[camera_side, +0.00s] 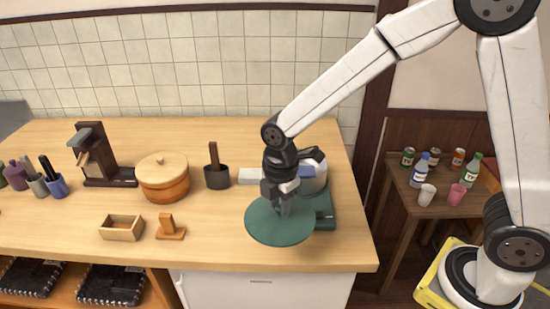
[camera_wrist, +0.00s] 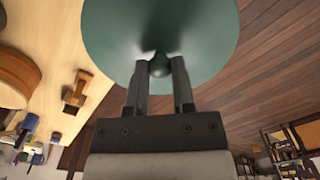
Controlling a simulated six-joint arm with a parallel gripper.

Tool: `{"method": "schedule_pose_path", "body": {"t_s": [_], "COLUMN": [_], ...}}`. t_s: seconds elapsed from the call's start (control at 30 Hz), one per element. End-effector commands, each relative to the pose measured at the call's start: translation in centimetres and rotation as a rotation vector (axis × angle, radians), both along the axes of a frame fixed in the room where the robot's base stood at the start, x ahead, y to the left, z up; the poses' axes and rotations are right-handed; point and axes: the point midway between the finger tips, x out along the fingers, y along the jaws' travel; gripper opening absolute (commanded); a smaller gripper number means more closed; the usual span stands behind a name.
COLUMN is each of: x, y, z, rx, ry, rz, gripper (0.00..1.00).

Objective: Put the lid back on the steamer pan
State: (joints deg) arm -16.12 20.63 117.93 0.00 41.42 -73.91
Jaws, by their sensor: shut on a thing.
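A round teal lid (camera_side: 272,228) hangs below my gripper (camera_side: 285,203) at the right part of the counter, near its front edge. In the wrist view the lid (camera_wrist: 205,30) fills the top, and its knob sits between the two fingers of my gripper (camera_wrist: 160,70), which are shut on it. What looks like the steamer pan, a pale round vessel (camera_side: 317,183) on a teal base (camera_side: 326,213), stands just behind and to the right of the lid. My gripper and the lid hide much of it, and its inside cannot be seen.
A wooden tub with its own lid (camera_side: 163,180), a dark pot (camera_side: 217,178), an open wooden box (camera_side: 121,228) and a small wooden stand (camera_side: 171,229) are to the left. A side table (camera_side: 415,196) with bottles and cups stands right. The counter's front middle is clear.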

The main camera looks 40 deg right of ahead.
Motion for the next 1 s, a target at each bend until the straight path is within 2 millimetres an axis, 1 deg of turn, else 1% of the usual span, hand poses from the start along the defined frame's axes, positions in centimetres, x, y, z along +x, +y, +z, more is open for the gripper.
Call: {"method": "schedule_pose_path", "body": {"t_s": [0.37, 0.47, 0.57, 0.67, 0.77, 0.87, 1.0], "x": [0.3, 0.8, 1.9, 3.4, 5.3, 7.3, 10.0], "y": [-0.1, -0.6, -1.4, -2.8, -4.8, -7.3, -11.4], "z": [0.0, 0.1, 0.3, 0.5, 0.7, 1.1, 1.6], "rx": [0.0, 0.0, 0.0, 0.0, 0.0, 0.0, 0.0], "ry": [-0.001, 0.0, -0.001, 0.0, -0.001, 0.0, -0.002], "rz": [-0.001, -0.002, -0.004, -0.006, -0.008, -0.009, -0.01], "gripper": [0.0, 0.0, 0.0, 0.0, 0.0, 0.0, 0.0]}}
